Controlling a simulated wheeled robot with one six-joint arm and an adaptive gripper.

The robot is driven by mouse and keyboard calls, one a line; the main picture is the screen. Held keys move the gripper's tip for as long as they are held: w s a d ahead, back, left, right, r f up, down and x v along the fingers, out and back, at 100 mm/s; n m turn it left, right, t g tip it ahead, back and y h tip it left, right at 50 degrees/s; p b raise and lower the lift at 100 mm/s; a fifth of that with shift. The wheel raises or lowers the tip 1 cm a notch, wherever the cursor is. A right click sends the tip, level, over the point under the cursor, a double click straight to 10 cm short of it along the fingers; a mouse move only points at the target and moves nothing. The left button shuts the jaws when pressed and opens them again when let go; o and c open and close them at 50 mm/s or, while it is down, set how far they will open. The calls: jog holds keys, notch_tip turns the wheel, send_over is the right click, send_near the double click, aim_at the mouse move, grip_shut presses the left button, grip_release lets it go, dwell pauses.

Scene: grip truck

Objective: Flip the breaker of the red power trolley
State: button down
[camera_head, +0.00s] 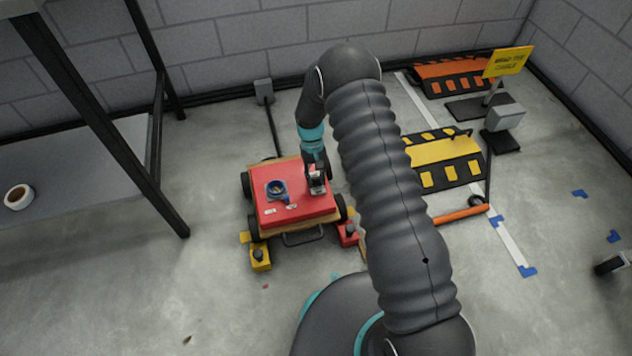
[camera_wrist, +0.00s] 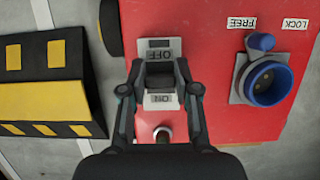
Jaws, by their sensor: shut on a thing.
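The red power trolley (camera_head: 282,208) stands on the concrete floor, its flat red top also filling much of the wrist view (camera_wrist: 222,110). Its breaker (camera_wrist: 158,82) is a dark switch on a pale plate, with OFF printed at the upper end and ON at the lower end in the wrist view. My gripper (camera_wrist: 160,68) has one finger on each side of the switch and is shut on its lever. In the head view my gripper (camera_head: 317,182) is over the trolley's right side. The fingers partly hide the switch; I cannot tell which way it is set.
A blue round socket (camera_wrist: 267,82) with FREE and LOCK labels sits on the trolley top. A yellow wheel chock (camera_head: 261,256) and a red chock (camera_head: 348,233) lie at the wheels. A yellow-black cable ramp (camera_head: 445,152) is to the right. A bench (camera_head: 70,160) stands left.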

jog(key=g+b, duration=0.1)
jog(key=w+g+b, duration=0.1)
jog(key=g+h+b, duration=0.1)
jog(key=b, duration=0.1)
jog(key=shift+w+a+f+g, duration=0.3)
jog(key=shift+f+g, duration=0.1)
jog(key=shift+w+a+g+h+b, duration=0.1)
jog(key=shift+w+g+h+b, duration=0.15)
jog(key=shift+g+b, duration=0.35)
jog(key=shift+w+g+h+b, duration=0.1)
jog(key=shift+g+h+b, duration=0.2)
jog(key=shift+g, duration=0.5)
jog(key=shift+r+g, duration=0.1)
jog(key=shift+g, duration=0.3)
jog(key=c, duration=0.8)
grip_release()
jog(key=shift+c, duration=0.2)
jog(key=shift+w, duration=0.1)
